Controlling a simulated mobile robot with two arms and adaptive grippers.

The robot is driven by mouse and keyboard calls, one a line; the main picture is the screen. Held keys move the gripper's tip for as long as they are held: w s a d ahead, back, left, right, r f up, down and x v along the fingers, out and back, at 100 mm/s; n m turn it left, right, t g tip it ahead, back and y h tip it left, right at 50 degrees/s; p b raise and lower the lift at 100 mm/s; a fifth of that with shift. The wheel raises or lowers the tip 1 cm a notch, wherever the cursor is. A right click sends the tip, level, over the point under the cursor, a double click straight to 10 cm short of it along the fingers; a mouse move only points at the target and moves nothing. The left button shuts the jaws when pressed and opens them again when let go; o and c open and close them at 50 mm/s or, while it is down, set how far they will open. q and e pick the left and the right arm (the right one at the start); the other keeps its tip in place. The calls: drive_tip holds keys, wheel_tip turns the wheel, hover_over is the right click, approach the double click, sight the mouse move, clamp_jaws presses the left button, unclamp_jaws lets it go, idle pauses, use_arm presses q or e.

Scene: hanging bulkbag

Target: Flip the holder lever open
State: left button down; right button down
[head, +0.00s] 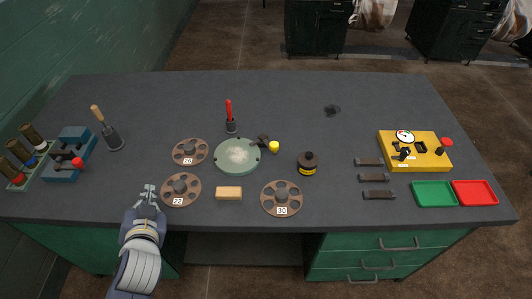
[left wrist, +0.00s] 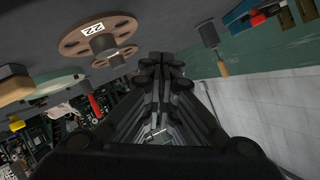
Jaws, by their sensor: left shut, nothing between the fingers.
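A pale green round holder (head: 237,155) sits mid-table, with a short black lever (head: 262,141) at its right edge ending in a yellow knob (head: 274,147). The lever points right, low beside the disc; its exact tilt is too small to tell. The holder (left wrist: 42,88) and yellow knob (left wrist: 17,125) also show at the left of the left wrist view. My left gripper (head: 147,191) is shut and empty near the table's front edge, left of the wheel marked 22 (head: 181,190) and apart from the holder. It also shows in the left wrist view (left wrist: 161,65). My right gripper is out of view.
Wheels marked 26 (head: 189,151) and 30 (head: 281,198) and a tan block (head: 229,193) lie around the holder. A red-handled tool (head: 230,115) stands behind it. A blue fixture with a red knob (head: 70,155) stands left. The back of the table is mostly clear.

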sight(275, 150)
use_arm(q)
drive_tip(key=w+d+r+m+t+h, duration=0.1)
drive_tip(key=w+d+r+m+t, duration=0.1)
drive_tip(key=w+r+m+t, duration=0.5)
drive_tip(key=w+d+r+m+h, duration=0.1)
drive_tip(key=d+r+m+h, duration=0.5)
drive_tip(key=d+h, duration=0.3)
drive_tip(key=d+f+m+g+h, duration=0.1)
drive_tip(key=d+f+m+g, duration=0.1)
drive_tip(key=f+m+g, duration=0.1)
drive_tip(key=d+f+m+g+h, duration=0.2)
drive_tip(key=d+f+m+g, duration=0.1)
drive_tip(key=f+m, duration=0.2)
drive_tip(key=d+f+m+g+h, duration=0.1)
drive_tip(key=d+f+m+g, duration=0.2)
drive_tip(key=f+m, duration=0.1)
drive_tip(key=shift+s+f+h, duration=0.35)
drive_tip(key=shift+f+h, duration=0.05)
drive_tip(key=shift+f, duration=0.3)
drive_tip(key=shift+d, duration=0.1)
drive_tip(key=x, duration=0.9)
drive_tip(key=r+x, duration=0.1)
drive_tip(key=x, duration=0.3)
drive_tip(key=shift+w+d, duration=0.35)
drive_tip(key=shift+d, duration=0.1)
